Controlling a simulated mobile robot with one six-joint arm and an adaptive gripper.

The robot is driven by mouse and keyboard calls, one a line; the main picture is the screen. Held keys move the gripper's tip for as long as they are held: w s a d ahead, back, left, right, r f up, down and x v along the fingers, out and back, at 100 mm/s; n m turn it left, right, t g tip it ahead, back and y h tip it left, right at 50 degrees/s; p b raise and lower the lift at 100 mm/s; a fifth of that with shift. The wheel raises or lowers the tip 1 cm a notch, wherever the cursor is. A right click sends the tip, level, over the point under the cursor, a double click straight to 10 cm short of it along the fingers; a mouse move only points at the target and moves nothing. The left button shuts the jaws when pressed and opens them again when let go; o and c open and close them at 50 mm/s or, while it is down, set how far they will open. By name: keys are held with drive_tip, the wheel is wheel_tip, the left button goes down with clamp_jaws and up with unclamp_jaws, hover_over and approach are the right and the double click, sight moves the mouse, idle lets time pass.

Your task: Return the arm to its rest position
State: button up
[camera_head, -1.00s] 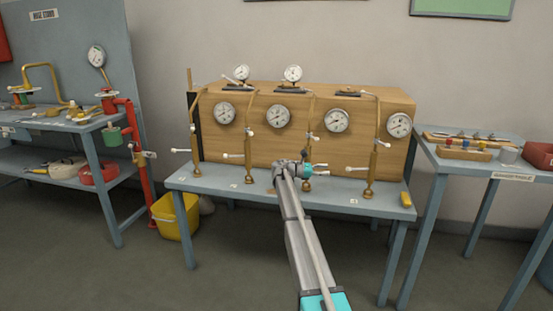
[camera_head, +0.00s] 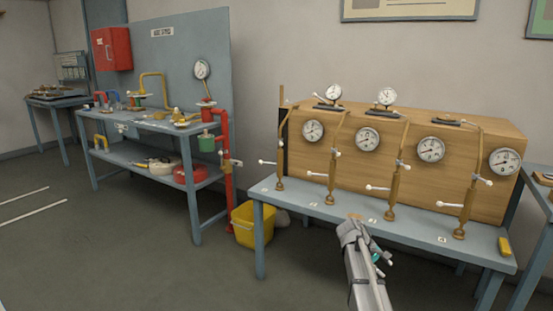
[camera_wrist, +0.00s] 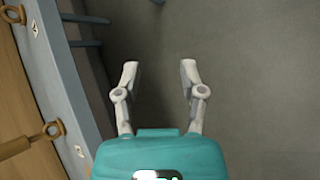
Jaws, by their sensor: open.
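My arm (camera_head: 364,273) reaches up from the bottom of the head view, in front of the bench with the wooden gauge panel. Its end overlaps the bench's front edge in that picture. A small teal part of my gripper shows beside the arm, but its fingers are not clear there. In the wrist view my gripper (camera_wrist: 159,75) is open, with two pale fingers well apart and nothing between them. Grey floor lies behind the fingers, and the bench edge (camera_wrist: 62,80) runs down the left side.
The wooden panel (camera_head: 340,170) carries several gauges and brass pipes on a blue-grey bench (camera_head: 300,203). A yellow bucket (camera_head: 252,224) stands left of that bench. A workbench (camera_head: 150,122) with red piping (camera_head: 225,165) is farther left. Open floor (camera_head: 110,255) fills the lower left.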

drive_tip(key=s+a+f+m+t+y, duration=0.1)
drive_tip(key=s+a+f+m+y, duration=0.25)
drive_tip(key=s+a, duration=0.65)
drive_tip(key=s+a+f+m+y, duration=0.25)
drive_tip(key=s+a+y, duration=0.25)
drive_tip(key=s+a, duration=0.5)
wheel_tip(320, 180, up, 35)
drive_tip(key=s+p, duration=0.1)
drive_tip(key=p, duration=3.3)
drive_tip(key=shift+d, duration=0.45)
drive_tip(key=shift+w+f, duration=0.1)
drive_tip(key=shift+w, duration=0.05)
